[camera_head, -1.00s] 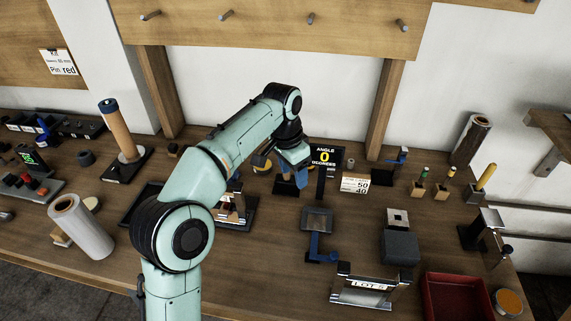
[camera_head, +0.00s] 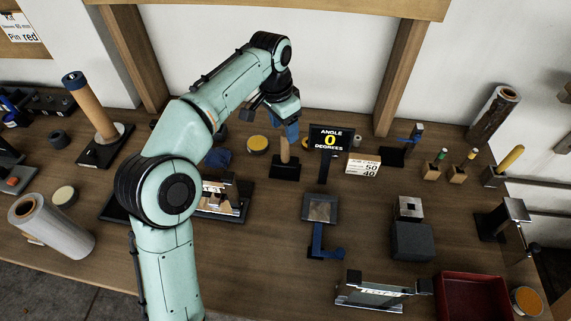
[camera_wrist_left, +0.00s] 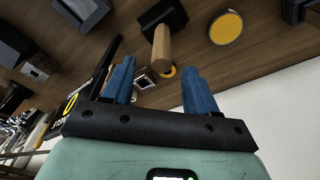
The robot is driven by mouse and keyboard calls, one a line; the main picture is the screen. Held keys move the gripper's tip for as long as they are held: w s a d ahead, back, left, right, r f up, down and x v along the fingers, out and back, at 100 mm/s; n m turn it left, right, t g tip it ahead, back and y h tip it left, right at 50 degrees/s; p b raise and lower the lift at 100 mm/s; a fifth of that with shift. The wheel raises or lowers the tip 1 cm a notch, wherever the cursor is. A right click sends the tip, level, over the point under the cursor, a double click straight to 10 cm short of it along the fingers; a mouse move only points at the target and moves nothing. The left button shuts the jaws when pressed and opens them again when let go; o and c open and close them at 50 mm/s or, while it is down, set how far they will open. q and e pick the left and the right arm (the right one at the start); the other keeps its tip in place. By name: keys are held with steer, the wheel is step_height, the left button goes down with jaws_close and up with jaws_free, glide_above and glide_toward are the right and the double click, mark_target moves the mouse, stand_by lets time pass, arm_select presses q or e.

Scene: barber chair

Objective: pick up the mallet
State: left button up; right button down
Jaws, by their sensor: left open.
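A wooden handle (camera_head: 284,151) stands upright from a black block (camera_head: 286,172) on the bench; I take this to be the mallet, though its head shape is not clear. In the left wrist view the handle (camera_wrist_left: 161,47) points toward me, with the black block (camera_wrist_left: 163,14) at its far end. My left gripper (camera_head: 291,131) is open, its blue fingers just above and behind the handle in the head view. In the left wrist view the handle end shows between and beyond the open fingers (camera_wrist_left: 157,66), apart from them. My right gripper is out of view.
The ANGLE display (camera_head: 331,139) stands close to the right of the handle. A round orange-topped tin (camera_head: 258,144) is at its left. A metal LOT stand (camera_head: 375,292), red tray (camera_head: 470,297) and dark block (camera_head: 412,240) are nearer and right. Bare bench lies before the handle.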

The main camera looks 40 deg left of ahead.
mark_target(285, 144)
arm_select(q)
steer(key=shift+w+f+b, duration=0.2)
steer(key=shift+f+b, duration=0.1)
steer(key=shift+f, duration=0.95)
step_height(285, 144, down, 4)
steer(key=shift+r+b, duration=0.1)
steer(key=shift+b, duration=0.65)
steer(key=shift+w+f, duration=0.1)
steer(key=shift+f, duration=0.5)
steer(key=shift+r, duration=0.1)
jaws_close()
